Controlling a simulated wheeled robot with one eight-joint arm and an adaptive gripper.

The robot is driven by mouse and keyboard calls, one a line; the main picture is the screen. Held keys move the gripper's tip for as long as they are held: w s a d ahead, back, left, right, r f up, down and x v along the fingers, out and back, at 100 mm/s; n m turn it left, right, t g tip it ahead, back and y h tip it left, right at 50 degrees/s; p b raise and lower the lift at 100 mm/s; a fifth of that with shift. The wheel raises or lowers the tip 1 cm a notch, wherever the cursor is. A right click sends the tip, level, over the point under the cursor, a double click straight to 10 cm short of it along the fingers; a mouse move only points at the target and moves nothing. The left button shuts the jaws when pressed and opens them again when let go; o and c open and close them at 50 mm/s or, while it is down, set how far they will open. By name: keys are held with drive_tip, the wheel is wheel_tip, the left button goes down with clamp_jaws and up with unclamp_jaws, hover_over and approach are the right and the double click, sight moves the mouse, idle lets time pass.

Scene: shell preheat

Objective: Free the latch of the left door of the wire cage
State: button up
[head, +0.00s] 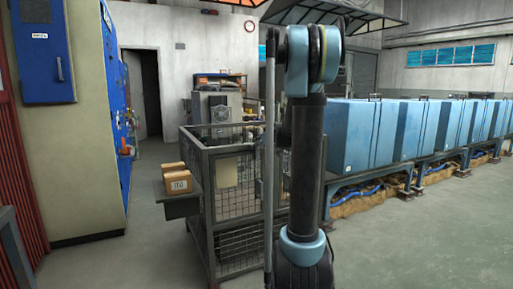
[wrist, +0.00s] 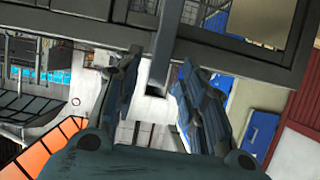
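The wire cage (head: 236,192) stands behind my arm in the head view. It has a grey frame, mesh sides and a pale plate on its front. My arm covers its right part, and I cannot make out the left door's latch there. In the wrist view, grey frame bars (wrist: 230,52) cross the top of the picture. A short dark bar (wrist: 157,76) sticks out from them between the fingers of my gripper (wrist: 158,70). I cannot tell if this bar is the latch. My gripper is open, with gaps visible beside the bar.
A side shelf (head: 181,208) on the cage holds cardboard boxes (head: 178,181). A beige and blue cabinet (head: 85,120) stands at left. A row of blue machine boxes (head: 365,132) runs along the right. Floor is clear between the cabinet and the cage.

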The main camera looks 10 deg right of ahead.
drive_tip(key=shift+x, duration=2.65)
clamp_jaws()
